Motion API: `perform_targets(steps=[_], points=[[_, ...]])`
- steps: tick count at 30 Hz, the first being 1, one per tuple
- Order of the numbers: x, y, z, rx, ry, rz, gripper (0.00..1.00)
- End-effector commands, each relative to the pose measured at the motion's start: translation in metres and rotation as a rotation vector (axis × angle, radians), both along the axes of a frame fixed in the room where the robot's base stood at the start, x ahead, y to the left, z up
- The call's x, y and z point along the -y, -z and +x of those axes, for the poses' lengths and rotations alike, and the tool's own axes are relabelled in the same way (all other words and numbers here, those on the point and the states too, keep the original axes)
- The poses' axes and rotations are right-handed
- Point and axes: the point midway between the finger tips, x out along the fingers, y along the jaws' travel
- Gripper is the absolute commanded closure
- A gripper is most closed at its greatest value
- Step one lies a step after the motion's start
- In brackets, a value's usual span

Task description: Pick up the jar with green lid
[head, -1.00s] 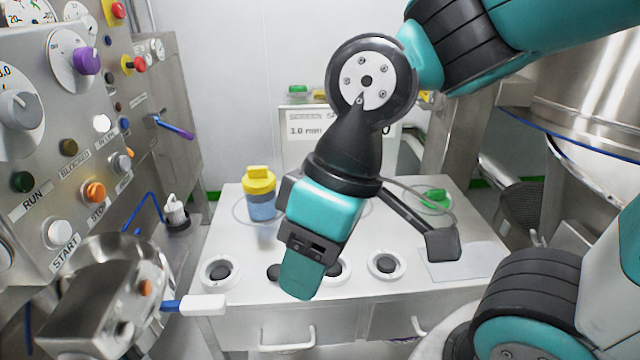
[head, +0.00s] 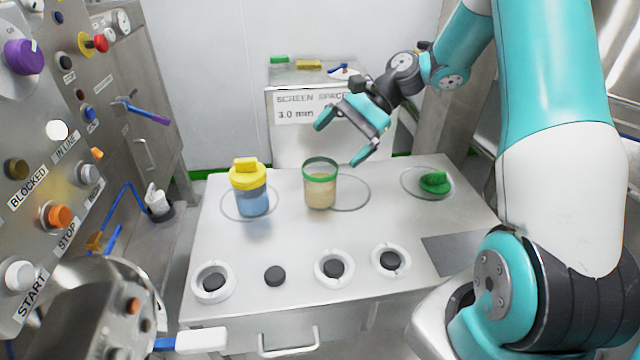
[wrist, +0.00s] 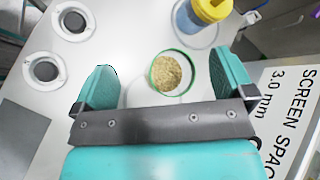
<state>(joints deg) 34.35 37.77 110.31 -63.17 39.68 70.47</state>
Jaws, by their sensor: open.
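A blue jar with a yellow lid (head: 250,187) stands close left of the open jar. A grey box marked "SCREEN SPACE" (head: 330,135) stands behind. Several black knobs, such as one (head: 275,275), line the bench's front. A control panel (head: 65,140) borders the left side.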

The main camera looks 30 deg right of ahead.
Motion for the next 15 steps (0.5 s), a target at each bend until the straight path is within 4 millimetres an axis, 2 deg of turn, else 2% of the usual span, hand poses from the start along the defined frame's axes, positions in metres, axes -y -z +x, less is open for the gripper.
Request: perform_targets(steps=[1,3,6,9,11,15], points=[[0.03,0.014,0.003,-0.068,0.107,0.061,0.0],[0.064,0.03,0.003,-0.153,0.233,0.141,0.0],[0.102,0.05,-0.003,-0.254,0.375,0.245,0.0],[0.128,0.065,-0.012,-0.326,0.474,0.326,0.0],[0.138,0.071,-0.016,-0.355,0.511,0.36,0.0],[0.144,0.079,-0.019,-0.39,0.552,0.4,0.0]])
